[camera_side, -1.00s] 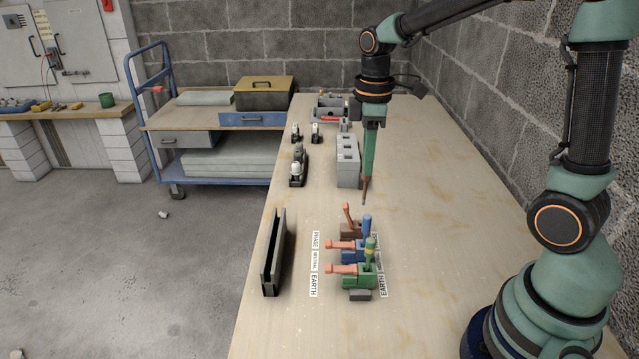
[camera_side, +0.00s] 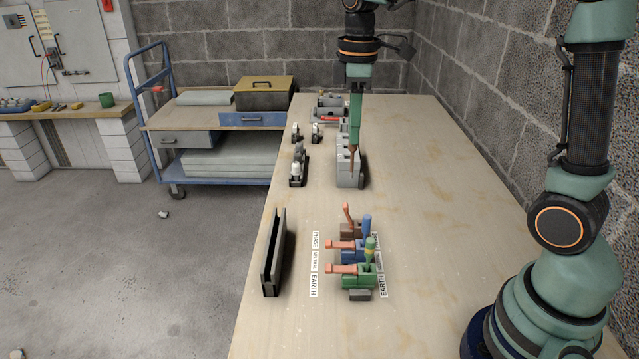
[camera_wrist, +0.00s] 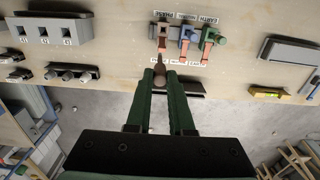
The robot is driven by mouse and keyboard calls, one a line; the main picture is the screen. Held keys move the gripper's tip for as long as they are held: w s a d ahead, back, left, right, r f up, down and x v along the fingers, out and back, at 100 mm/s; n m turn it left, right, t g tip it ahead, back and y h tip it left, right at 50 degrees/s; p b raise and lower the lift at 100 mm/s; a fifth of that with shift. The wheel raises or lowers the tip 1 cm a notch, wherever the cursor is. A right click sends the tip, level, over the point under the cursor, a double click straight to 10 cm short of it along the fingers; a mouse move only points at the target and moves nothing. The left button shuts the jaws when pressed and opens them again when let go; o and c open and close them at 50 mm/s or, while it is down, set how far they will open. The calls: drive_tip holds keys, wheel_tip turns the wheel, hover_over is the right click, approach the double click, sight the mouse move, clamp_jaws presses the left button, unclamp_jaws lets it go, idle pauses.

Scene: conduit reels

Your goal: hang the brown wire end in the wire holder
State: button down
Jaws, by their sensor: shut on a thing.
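My gripper (camera_side: 354,147) points down, its green fingers shut on the brown wire end (camera_side: 352,164). The brown wire end also shows between the fingertips in the wrist view (camera_wrist: 159,80), its thin tip sticking out past them. In the side view it overlaps the front end of a grey block with square openings (camera_side: 344,179); I cannot tell its height over it. This block, perhaps the wire holder, lies at the upper left in the wrist view (camera_wrist: 42,31), apart from the fingers. The brown reel stand (camera_side: 351,230) is nearer the camera, with an orange-brown lever.
Blue (camera_side: 353,250) and green (camera_side: 359,276) stands sit beside the brown one, with labels around them. A dark channel (camera_side: 272,262) lies along the table's left edge. Small black fittings (camera_side: 297,170) stand left of the grey block. The right side of the table (camera_side: 450,200) is clear.

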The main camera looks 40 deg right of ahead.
drive_tip(key=w+a, duration=1)
drive_tip(key=a, duration=0.2)
wheel_tip(320, 180, down, 8)
drive_tip(key=shift+s, duration=0.25)
wheel_tip(320, 180, down, 8)
idle(3.7)
drive_tip(key=shift+a+r, duration=0.1)
drive_tip(key=shift+c, duration=2.4)
unclamp_jaws()
drive_tip(key=shift+r, duration=0.1)
wheel_tip(320, 180, up, 7)
